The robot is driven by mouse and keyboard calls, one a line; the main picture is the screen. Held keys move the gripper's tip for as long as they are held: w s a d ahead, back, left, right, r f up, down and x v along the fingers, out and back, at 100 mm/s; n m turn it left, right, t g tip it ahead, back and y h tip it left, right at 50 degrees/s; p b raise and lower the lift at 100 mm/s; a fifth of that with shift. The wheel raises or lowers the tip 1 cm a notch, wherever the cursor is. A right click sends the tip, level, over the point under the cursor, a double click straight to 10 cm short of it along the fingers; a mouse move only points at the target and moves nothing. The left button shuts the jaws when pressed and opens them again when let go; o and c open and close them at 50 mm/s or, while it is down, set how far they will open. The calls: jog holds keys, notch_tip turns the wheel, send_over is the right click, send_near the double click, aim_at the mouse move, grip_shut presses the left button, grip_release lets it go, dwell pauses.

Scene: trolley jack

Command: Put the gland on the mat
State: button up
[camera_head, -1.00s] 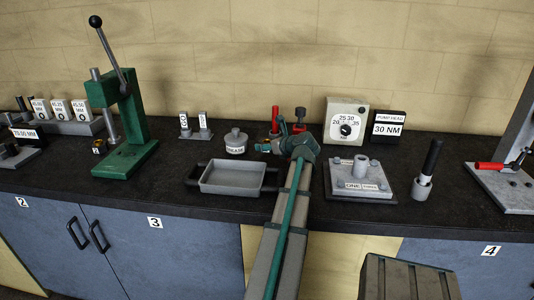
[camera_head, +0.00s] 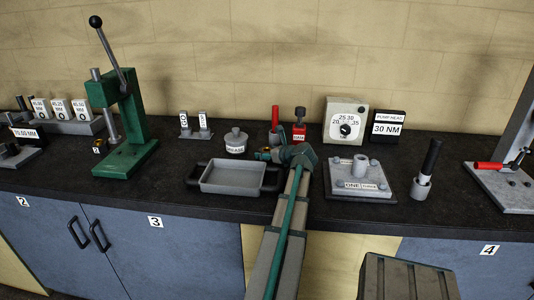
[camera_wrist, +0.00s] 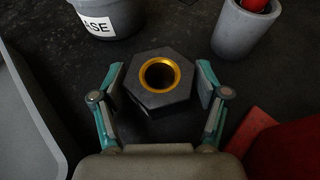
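The gland, a dark hexagonal piece with a brass-coloured ring round its bore (camera_wrist: 160,75), sits on the dark bench top in the wrist view. My gripper (camera_wrist: 161,80) is open, with one finger on each side of the gland. The left finger is very close to it and a narrow gap shows on the right; I cannot tell whether either touches. In the head view my gripper (camera_head: 264,154) is low over the bench, right of the grease tub, and largely hides the gland. I cannot make out a mat in either view.
A grease tub (camera_head: 236,142) and a grey tray (camera_head: 232,190) stand left of my gripper. A grey cup with a red handle (camera_wrist: 236,28) and a red block (camera_head: 299,133) stand behind and right. A bolted plate (camera_head: 345,190) lies right. Bare bench shows left of the tray.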

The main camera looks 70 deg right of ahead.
jog(key=shift+r, duration=0.1)
jog(key=b+v, duration=0.1)
jog(key=v, duration=0.9)
jog(key=shift+s+a+r, duration=0.1)
jog(key=shift+s+a, duration=0.1)
jog(key=shift+s+a+r, duration=0.15)
jog(key=shift+s, duration=0.15)
jog(key=o, duration=0.4)
jog(key=shift+s+a+r, duration=0.15)
jog(key=shift+s+a, duration=0.05)
jog(key=shift+s, duration=0.05)
